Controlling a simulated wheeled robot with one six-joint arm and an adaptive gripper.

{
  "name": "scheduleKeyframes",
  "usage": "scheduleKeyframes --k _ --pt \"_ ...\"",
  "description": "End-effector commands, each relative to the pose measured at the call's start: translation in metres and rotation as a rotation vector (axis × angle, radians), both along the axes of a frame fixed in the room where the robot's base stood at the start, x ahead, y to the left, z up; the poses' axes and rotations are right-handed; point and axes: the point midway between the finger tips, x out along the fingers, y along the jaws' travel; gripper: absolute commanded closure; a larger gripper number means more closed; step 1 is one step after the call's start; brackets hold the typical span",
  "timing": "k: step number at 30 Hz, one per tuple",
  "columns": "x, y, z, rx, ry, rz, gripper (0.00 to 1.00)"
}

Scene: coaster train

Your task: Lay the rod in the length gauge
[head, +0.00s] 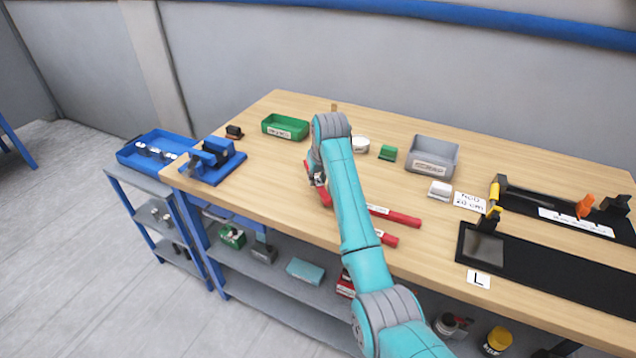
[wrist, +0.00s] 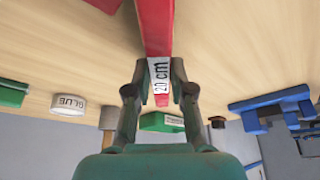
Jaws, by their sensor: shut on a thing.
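My gripper (wrist: 160,82) is shut on a red rod (wrist: 153,28) with a white "20 cm" label between the fingers. In the head view the rod (head: 312,172) shows as a short red piece beside my gripper (head: 319,180), mostly behind the arm. Its height above the table is hard to tell. Two more red rods with white labels, an upper one (head: 402,217) and a lower one (head: 388,239), lie right of the arm. The length gauge (head: 530,197), a black bed with a yellow end, white scale and orange slider, is at the right, well away from my gripper.
A black tray (head: 560,272) with an "L" card (head: 478,280) lies in front of the gauge. A "20 cm" card (head: 470,202), white block (head: 440,190), grey scrap bin (head: 456,158) and green bin (head: 285,124) stand on the table. A blue fixture (head: 212,165) is at left.

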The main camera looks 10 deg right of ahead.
Motion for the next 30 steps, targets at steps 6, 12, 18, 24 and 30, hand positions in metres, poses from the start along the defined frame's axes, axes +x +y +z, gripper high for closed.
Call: scheduleKeyframes --k 6,12,18,24,30 --pt "0.000 0.000 -0.019 0.000 -0.001 0.000 1.00" --pt "0.000 0.000 -0.019 0.000 -0.001 0.000 1.00" --pt "0.000 0.000 -0.021 0.000 0.000 0.000 0.55" --pt "0.000 0.000 -0.021 0.000 0.000 0.000 0.53" --pt "0.000 0.000 -0.017 0.000 -0.001 0.000 0.53"
